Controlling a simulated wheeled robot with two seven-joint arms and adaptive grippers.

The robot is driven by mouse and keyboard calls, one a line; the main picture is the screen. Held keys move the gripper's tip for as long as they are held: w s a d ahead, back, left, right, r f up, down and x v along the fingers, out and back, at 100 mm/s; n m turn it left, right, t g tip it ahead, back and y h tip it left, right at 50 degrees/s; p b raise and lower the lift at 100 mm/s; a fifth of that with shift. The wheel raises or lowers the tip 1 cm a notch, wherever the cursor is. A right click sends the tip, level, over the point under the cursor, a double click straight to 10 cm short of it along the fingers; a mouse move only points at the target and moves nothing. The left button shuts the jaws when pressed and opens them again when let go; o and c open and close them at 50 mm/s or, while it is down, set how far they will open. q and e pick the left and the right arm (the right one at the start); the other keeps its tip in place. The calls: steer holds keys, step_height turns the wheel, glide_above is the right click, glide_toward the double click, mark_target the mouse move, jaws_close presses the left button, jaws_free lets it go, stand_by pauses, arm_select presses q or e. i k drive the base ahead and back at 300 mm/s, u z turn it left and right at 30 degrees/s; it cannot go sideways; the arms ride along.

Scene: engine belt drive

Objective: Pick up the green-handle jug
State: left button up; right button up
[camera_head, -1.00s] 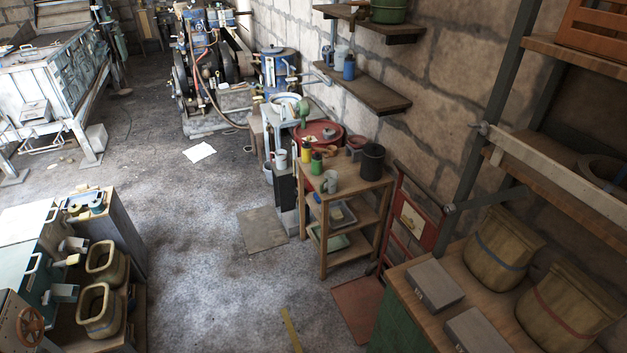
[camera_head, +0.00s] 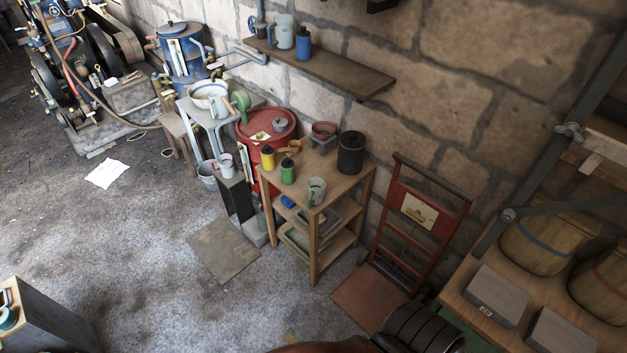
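A pale grey-green jug (camera_head: 316,191) stands upright on the top of a small wooden shelf table (camera_head: 340,184), near its front corner. Another pale jug (camera_head: 283,31) with a blue handle stands on the wall shelf. A dark ribbed part and a reddish-brown part at the bottom edge appear to be mine. No gripper fingers show, so neither gripper's place relative to the jug can be seen.
On the table are a yellow bottle (camera_head: 268,158), a green bottle (camera_head: 288,170) and a black canister (camera_head: 351,153). A red drum (camera_head: 268,129) stands behind it. A red hand truck (camera_head: 421,215) stands to the right. The floor (camera_head: 250,305) in front is mostly clear.

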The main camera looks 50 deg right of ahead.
mark_target(316, 185)
steer(key=z, duration=0.7)
steer(key=i, duration=1)
steer(key=z, duration=1)
